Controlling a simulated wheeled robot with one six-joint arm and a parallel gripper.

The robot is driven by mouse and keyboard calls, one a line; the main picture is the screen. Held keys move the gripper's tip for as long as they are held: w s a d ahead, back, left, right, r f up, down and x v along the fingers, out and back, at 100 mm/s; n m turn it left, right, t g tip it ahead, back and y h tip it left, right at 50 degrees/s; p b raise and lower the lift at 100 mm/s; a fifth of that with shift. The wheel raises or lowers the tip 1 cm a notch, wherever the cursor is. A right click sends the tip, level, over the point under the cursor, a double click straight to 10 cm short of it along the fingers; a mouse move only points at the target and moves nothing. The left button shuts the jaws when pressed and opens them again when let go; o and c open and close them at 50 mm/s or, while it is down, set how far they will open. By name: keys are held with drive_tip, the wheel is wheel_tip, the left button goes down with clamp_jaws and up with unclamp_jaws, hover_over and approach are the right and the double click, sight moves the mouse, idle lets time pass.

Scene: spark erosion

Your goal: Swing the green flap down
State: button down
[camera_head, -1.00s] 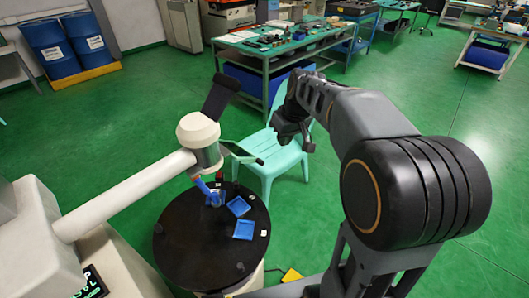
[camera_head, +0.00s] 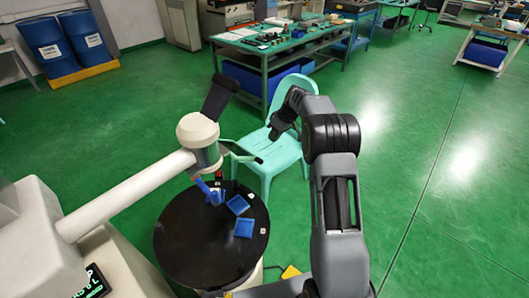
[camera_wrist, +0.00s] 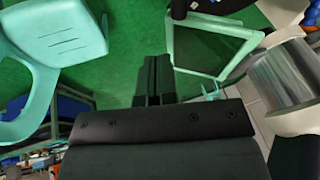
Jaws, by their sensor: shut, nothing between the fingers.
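The green flap (camera_head: 240,151) is a thin dark panel with a pale green edge. It sticks out to the right from the head of the white machine arm, above the round black table. In the wrist view the flap (camera_wrist: 212,47) shows as a dark plate in a pale green frame, right of my fingers and apart from them. My gripper (camera_head: 274,131) is in front of the chair back, to the upper right of the flap. In the wrist view my gripper (camera_wrist: 153,72) has its two black fingers together, with nothing between them.
The round black table (camera_head: 185,250) holds blue trays (camera_head: 243,228). A pale green chair (camera_head: 285,155) stands close behind my gripper. The white machine arm (camera_head: 130,195) crosses from the left. A workbench (camera_head: 265,50) is farther back. The floor on the right is clear.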

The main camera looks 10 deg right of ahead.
drive_tip(key=s+a+f+p, duration=0.1)
drive_tip(key=a+f+p, duration=0.1)
drive_tip(key=a+f, duration=0.2)
drive_tip(key=shift+f, duration=1.6)
drive_tip(key=shift+a, duration=0.1)
